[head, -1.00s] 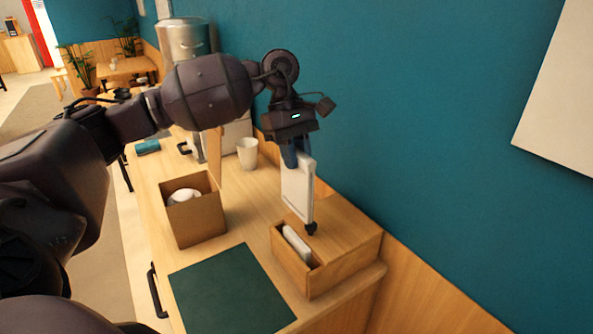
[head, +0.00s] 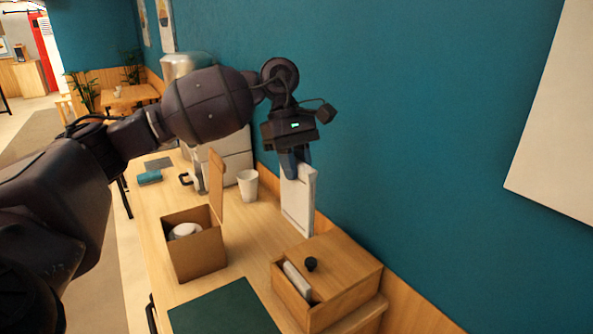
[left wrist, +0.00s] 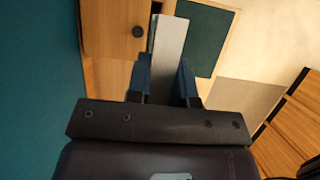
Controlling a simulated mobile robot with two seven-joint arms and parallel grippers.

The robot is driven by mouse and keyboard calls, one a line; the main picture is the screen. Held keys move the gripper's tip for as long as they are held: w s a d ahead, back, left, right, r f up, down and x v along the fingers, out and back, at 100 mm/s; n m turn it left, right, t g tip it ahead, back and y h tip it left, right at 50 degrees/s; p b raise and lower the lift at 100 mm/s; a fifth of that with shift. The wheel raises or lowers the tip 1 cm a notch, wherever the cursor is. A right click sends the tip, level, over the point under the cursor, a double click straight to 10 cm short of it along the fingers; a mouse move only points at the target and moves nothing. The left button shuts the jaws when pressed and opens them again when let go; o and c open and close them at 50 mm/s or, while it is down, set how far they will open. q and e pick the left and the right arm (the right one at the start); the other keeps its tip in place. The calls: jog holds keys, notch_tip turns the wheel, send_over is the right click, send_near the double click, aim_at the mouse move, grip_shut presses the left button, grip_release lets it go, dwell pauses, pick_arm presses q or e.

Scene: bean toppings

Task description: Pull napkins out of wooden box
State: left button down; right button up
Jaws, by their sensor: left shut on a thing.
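A white stack of napkins (head: 299,203) hangs upright from my left gripper (head: 295,160), which is shut on its top edge. The stack also shows between the fingers in the left wrist view (left wrist: 168,50). The wooden box (head: 345,275) stands on the counter against the teal wall, with a round black knob (head: 311,264) on top. More white napkins (head: 297,281) stand in the open slot at its left side. In the head view the held napkins appear behind the box, clear of the slot. My right gripper is not in view.
A dark green mat (head: 225,308) lies in front of the box. An open cardboard-coloured box (head: 195,252) with white things inside stands to the left. A white cup (head: 247,185) stands near the wall, by the held napkins.

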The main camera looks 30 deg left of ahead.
pick_arm(q)
jog(key=shift+r+p, duration=0.45)
jog(key=shift+r, duration=0.75)
jog(key=shift+r+p, duration=0.35)
jog(key=shift+r, duration=1.6)
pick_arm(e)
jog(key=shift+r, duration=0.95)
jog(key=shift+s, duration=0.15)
